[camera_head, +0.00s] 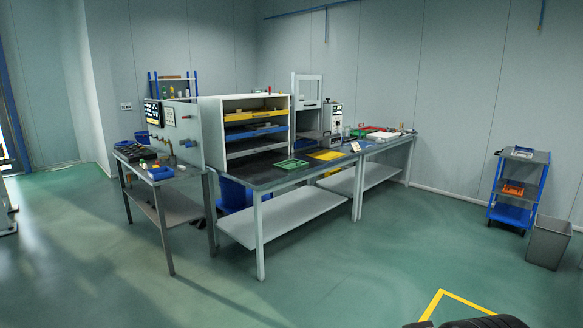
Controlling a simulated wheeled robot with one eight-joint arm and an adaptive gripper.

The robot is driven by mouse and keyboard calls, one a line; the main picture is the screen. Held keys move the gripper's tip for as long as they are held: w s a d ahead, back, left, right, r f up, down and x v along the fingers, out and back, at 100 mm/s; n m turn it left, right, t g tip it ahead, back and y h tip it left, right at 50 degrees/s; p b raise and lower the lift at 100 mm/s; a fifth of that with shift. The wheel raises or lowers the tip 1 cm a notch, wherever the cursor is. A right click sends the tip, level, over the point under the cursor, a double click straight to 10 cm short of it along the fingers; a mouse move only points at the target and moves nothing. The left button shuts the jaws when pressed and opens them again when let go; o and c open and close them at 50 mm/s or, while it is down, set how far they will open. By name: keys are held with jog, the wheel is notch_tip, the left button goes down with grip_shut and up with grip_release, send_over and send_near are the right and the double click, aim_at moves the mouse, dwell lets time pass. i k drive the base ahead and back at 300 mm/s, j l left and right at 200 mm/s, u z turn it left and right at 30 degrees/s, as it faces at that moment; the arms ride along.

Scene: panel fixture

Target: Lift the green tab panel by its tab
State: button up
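A flat green item (291,164) with a rim lies on the dark top of the middle workbench, in front of the open cabinet; it looks like a tray. I cannot tell whether it is the green tab panel, and no tab can be made out at this distance. An upright white panel (182,128) with small coloured fittings stands at the left end of the benches. Its fittings are too small to read clearly. My gripper is not in view; only dark rounded parts, likely mine, show at the bottom right edge.
The open cabinet (205,122) holds yellow and blue shelves. A yellow sheet (327,155) lies right of the green item. A side table (171,192) stands left, a blue cart (518,187) and grey bin (548,242) right. The floor in front is clear.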

aim_at(289, 165)
jog(key=i, duration=0.4)
jog(key=i+l+z, duration=0.25)
jog(key=i, duration=0.35)
jog(key=i+z, duration=0.25)
jog(key=i, duration=0.3)
jog(key=i+j+z, duration=0.25)
jog(key=i, duration=0.35)
jog(key=i+j+z, duration=0.1)
jog(key=i+z, duration=0.15)
jog(key=i, duration=0.3)
jog(key=i+l, duration=0.1)
jog(key=i, duration=0.95)
jog(key=i+l+u, duration=0.1)
jog(key=i, duration=0.45)
jog(key=i+l, duration=0.15)
jog(key=i, duration=0.35)
jog(key=i+u, duration=0.7)
jog(key=u, duration=0.15)
jog(key=i+l+u, duration=0.1)
jog(key=i+u, duration=0.3)
jog(key=i+l+u, duration=0.2)
jog(key=u, duration=0.2)
jog(key=i+l+u, duration=0.25)
jog(key=l+u, duration=0.2)
jog(key=i+l+u, duration=0.3)
jog(key=l, duration=0.25)
jog(key=i, duration=0.05)
